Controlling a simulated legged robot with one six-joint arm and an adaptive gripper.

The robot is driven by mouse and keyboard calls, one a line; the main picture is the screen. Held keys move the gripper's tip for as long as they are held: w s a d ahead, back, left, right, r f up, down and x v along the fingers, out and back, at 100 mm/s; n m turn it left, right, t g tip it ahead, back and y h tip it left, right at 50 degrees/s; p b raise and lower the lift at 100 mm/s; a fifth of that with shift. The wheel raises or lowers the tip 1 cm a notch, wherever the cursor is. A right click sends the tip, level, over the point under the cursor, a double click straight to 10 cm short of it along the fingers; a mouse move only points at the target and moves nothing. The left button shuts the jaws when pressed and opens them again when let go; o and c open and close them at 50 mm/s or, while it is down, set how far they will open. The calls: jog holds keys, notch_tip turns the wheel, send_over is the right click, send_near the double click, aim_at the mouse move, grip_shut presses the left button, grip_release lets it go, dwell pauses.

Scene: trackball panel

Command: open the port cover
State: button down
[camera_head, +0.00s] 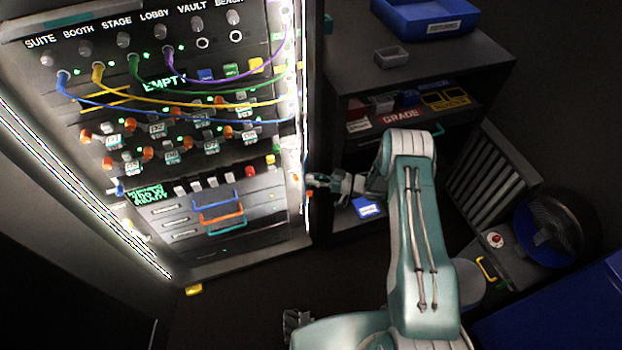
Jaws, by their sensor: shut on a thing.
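The lit panel cabinet (215,200) stands at the left, with labelled ports SUITE to BENCH along its top. My gripper (312,181) is at the cabinet's right edge, at the height of the lower rows. It is small in this view and shut on a small part there, whose shape is mostly hidden by the fingers. I cannot tell whether that part is the port cover. A small orange spot (309,199) shows just below the fingertips. No port cover can be picked out clearly in this view.
Blue, yellow, green and purple cables hang across the cabinet front. A dark shelf unit (440,70) with a blue tray (425,14) stands close to the right of my gripper. A fan (556,230) is at the far right. The floor below the cabinet is mostly clear.

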jog(key=shift+w+d, duration=0.15)
jog(key=shift+c, duration=2.4)
grip_release()
